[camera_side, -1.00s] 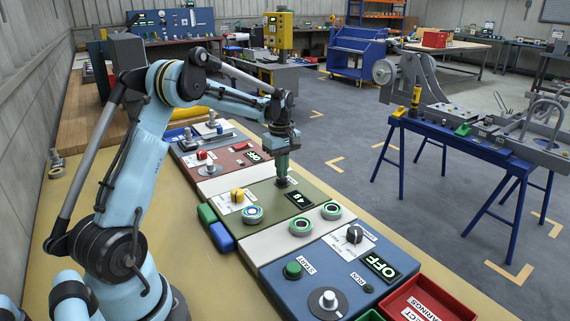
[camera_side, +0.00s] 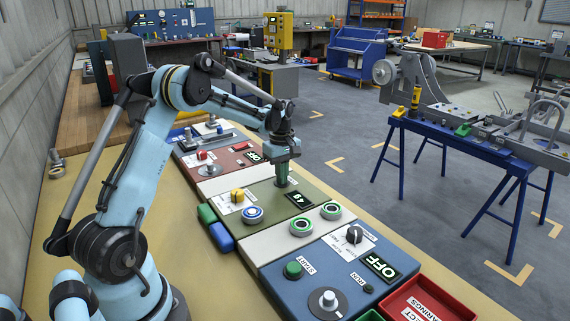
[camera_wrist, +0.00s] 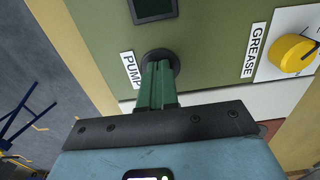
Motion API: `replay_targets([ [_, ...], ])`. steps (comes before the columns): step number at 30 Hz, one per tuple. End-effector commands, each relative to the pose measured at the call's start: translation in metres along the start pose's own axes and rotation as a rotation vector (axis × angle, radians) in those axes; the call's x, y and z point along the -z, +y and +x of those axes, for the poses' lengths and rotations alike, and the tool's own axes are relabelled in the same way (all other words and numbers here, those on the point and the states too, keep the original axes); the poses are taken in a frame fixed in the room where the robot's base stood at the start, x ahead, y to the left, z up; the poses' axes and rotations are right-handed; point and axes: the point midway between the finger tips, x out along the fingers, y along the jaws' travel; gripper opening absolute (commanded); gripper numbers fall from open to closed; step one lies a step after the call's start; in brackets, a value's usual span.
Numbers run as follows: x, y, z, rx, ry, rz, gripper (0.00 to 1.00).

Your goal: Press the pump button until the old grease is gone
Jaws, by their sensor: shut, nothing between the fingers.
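The pump button (camera_wrist: 160,60) is a dark round part on the olive-green panel (camera_wrist: 210,35), beside the PUMP label (camera_wrist: 131,70) in the wrist view. My gripper (camera_wrist: 159,66) is shut and empty, its green fingertips over the button and covering most of it. I cannot tell whether the button is pressed down. In the side view my gripper (camera_side: 282,184) points straight down at the panel. A lit display (camera_side: 298,199) shows a two-digit number that I cannot read surely. A ring with a blue band (camera_side: 252,215) lies on the panel. No grease can be made out.
A yellow knob (camera_side: 237,195) sits beside the GREASE label (camera_wrist: 254,50). A blue panel (camera_side: 330,275) with a green button and an OFF display is nearer the camera. A red panel (camera_side: 225,160) lies behind. A red tray (camera_side: 425,300) is front right.

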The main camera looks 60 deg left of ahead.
Motion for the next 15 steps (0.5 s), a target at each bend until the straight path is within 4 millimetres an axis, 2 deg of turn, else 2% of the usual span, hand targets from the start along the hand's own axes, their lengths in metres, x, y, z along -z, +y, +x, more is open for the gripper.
replay_targets([
  [2,0.000,0.000,0.001,-0.003,0.002,0.000,0.00],
  [5,0.000,0.001,-0.009,-0.003,0.002,0.000,0.00],
  [15,0.000,0.000,-0.079,-0.001,0.001,0.000,0.00],
])
